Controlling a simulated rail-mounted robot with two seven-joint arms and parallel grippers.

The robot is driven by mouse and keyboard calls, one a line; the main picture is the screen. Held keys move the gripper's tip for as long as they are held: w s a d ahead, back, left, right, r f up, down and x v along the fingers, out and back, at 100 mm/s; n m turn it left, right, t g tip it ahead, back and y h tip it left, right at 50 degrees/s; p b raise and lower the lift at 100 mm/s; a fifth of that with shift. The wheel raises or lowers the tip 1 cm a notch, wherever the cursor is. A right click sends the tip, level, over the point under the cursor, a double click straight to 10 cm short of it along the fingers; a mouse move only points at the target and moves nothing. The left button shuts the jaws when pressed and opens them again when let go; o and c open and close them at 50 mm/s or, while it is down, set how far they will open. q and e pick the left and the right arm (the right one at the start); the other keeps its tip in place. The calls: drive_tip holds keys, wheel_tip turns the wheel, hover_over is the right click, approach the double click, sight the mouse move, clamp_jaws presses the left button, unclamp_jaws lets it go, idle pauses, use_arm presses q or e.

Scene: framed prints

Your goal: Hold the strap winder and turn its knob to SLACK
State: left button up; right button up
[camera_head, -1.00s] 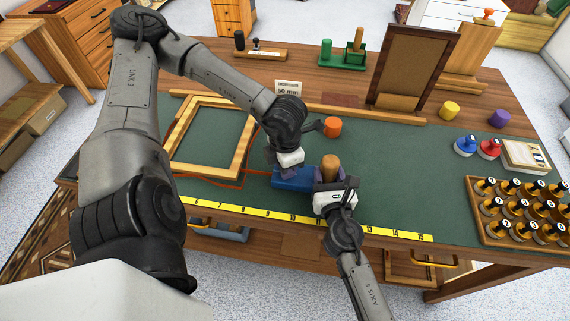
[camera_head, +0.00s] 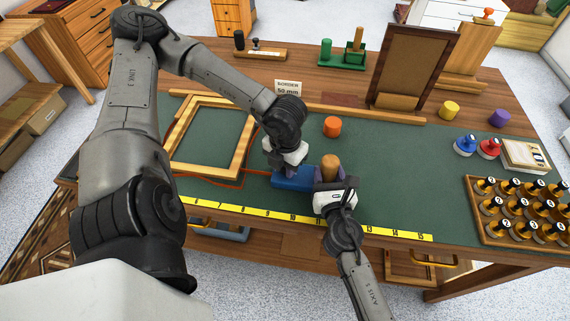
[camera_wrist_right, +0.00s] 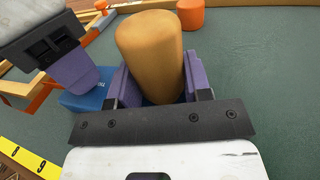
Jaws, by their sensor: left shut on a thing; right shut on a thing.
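The strap winder (camera_head: 291,181) is a blue block lying on the green bench mat, with a red-orange strap (camera_head: 225,182) running left from it. Its tan knob (camera_head: 330,166) stands upright at its right end. My left gripper (camera_head: 287,171) is shut on the winder's blue body from above. My right gripper (camera_head: 330,184) is shut on the knob; in the right wrist view its purple fingers flank the tan knob (camera_wrist_right: 152,55), with a corner of the blue body (camera_wrist_right: 82,101) to the left. Any marking for SLACK is hidden or too small to read.
A wooden frame (camera_head: 247,138) lies left of the winder. An orange cylinder (camera_head: 332,127) stands just behind it. A yellow ruler strip (camera_head: 265,215) runs along the front edge. A bottle rack (camera_head: 480,226) stands at right; the mat between is clear.

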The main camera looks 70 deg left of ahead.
drive_tip(key=shift+w, duration=0.1)
use_arm(q)
drive_tip(key=o, duration=0.9)
wheel_tip(320, 180, up, 12)
idle(0.5)
use_arm(e)
drive_tip(key=o, duration=1.3)
